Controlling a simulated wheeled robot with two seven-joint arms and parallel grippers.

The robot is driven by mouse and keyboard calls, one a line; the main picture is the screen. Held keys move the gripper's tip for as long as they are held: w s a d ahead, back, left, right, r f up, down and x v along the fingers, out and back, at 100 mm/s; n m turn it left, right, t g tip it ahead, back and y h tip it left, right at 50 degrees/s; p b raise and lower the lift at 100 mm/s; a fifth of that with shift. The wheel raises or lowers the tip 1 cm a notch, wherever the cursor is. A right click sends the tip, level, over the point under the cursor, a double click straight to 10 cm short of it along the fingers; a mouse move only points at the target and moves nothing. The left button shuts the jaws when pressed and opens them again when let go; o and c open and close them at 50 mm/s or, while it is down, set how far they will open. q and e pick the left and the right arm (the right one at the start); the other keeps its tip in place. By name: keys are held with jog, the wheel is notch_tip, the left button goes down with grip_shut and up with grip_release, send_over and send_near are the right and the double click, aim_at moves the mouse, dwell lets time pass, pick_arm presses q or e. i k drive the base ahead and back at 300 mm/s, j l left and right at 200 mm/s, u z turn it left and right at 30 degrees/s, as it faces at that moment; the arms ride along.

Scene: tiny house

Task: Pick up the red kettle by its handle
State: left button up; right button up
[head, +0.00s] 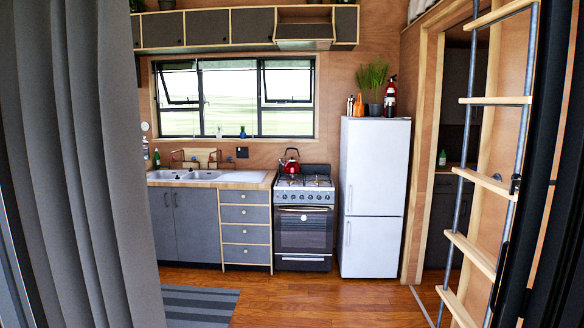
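The red kettle (291,167) stands upright on the back left part of the stove (304,222), across the room. Its dark handle (291,151) arches over the top. The kettle is small in the head view, and nothing blocks it. Neither of my grippers shows in the head view, so nothing of mine is near the kettle.
A white fridge (374,190) stands right of the stove. The counter (245,180) with a sink (185,175) is to its left. A grey curtain (85,170) fills the left side. A ladder (483,185) stands at right. The wooden floor (300,300) between is mostly clear, with a striped rug (200,305).

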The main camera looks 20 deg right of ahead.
aim_at(290, 169)
jog(key=i+l+z, duration=0.15)
jog(key=i, duration=0.2)
jog(key=i+z, duration=0.2)
jog(key=i+l+z, duration=0.1)
jog(key=i+z, duration=0.15)
jog(key=i, duration=5.05)
jog(key=l+z, duration=0.05)
